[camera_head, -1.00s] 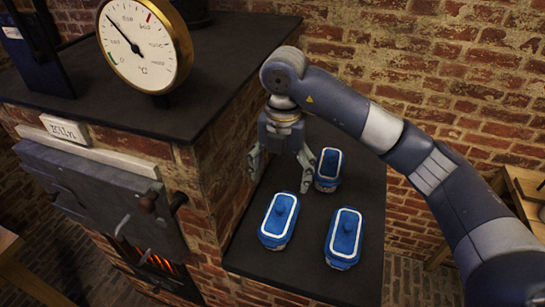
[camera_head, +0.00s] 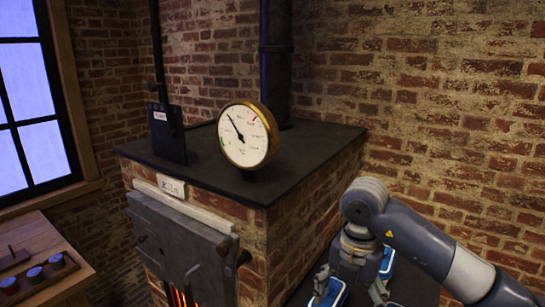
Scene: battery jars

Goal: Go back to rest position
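My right arm comes in from the right. Its gripper (camera_head: 350,288) points down over the dark ledge beside the kiln, with its two fingers apart and nothing seen between them. One blue-lidded jar (camera_head: 333,294) shows at the bottom edge, partly covered by the gripper's left finger. Another blue-lidded jar (camera_head: 387,262) shows behind the gripper and is partly hidden by my arm. Any other jar on the ledge is out of view or hidden. My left gripper is not in view.
The brick kiln (camera_head: 284,232) carries a round gauge (camera_head: 247,135) on its dark top. Its grey door (camera_head: 180,243) has a glow below. A brick wall stands behind.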

